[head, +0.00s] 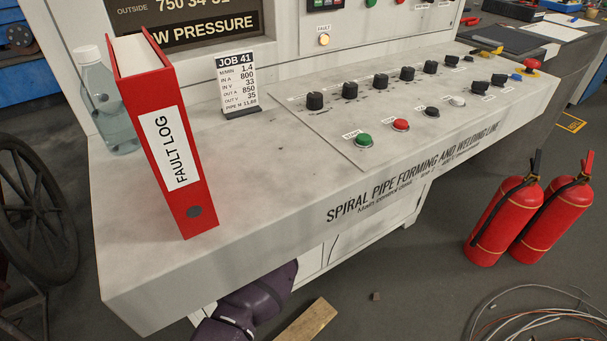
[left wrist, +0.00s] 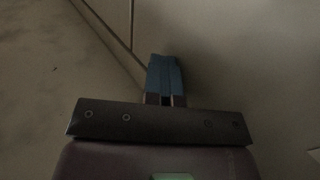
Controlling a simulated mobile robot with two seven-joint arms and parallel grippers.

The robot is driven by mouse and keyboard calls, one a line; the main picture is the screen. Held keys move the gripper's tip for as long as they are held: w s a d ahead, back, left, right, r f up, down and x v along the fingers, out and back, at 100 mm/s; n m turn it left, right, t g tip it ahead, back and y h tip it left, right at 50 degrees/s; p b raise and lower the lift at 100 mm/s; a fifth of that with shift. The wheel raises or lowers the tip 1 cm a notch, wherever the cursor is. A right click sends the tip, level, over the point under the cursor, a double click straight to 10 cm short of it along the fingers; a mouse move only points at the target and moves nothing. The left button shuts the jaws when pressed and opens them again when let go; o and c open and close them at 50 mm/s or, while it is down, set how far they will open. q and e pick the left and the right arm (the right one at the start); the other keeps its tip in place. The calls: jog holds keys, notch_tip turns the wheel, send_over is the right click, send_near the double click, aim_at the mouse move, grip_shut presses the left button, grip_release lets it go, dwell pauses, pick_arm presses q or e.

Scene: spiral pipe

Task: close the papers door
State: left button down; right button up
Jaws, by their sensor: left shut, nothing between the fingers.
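My left gripper (left wrist: 165,80) shows in the left wrist view, with its blue fingertips together and nothing between them. It is close to a pale, shaded surface (left wrist: 230,60) crossed by two dark seams that meet left of the fingers. I cannot tell whether the fingers touch it, or whether it is the papers door. In the head view a purple arm link of mine goes under the console's front edge, and the gripper is hidden there. A pale lower front panel with a seam (head: 375,225) shows below the console top; no door is clearly open. My right gripper is not in view.
The console top (head: 265,170) overhangs the lower front. On it stand a red fault log binder (head: 165,140), a clear bottle (head: 105,105) and a job card (head: 237,85). A wooden board (head: 306,322) lies on the floor. Two fire extinguishers (head: 503,220) stand at the right.

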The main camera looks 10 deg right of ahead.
pick_arm(q)
jog(key=shift+w+a+r, duration=0.25)
jog(key=shift+w+r, duration=0.1)
jog(key=shift+r, duration=0.05)
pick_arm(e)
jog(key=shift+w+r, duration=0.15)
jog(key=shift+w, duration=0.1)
pick_arm(q)
jog(key=shift+r, duration=0.15)
jog(key=shift+a, duration=0.1)
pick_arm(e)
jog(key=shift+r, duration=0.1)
pick_arm(q)
jog(key=f+p+v, duration=0.1)
jog(key=p+v, duration=0.3)
jog(key=v, duration=0.7)
jog(key=shift+s+d, duration=0.25)
jog(key=shift+d, duration=0.15)
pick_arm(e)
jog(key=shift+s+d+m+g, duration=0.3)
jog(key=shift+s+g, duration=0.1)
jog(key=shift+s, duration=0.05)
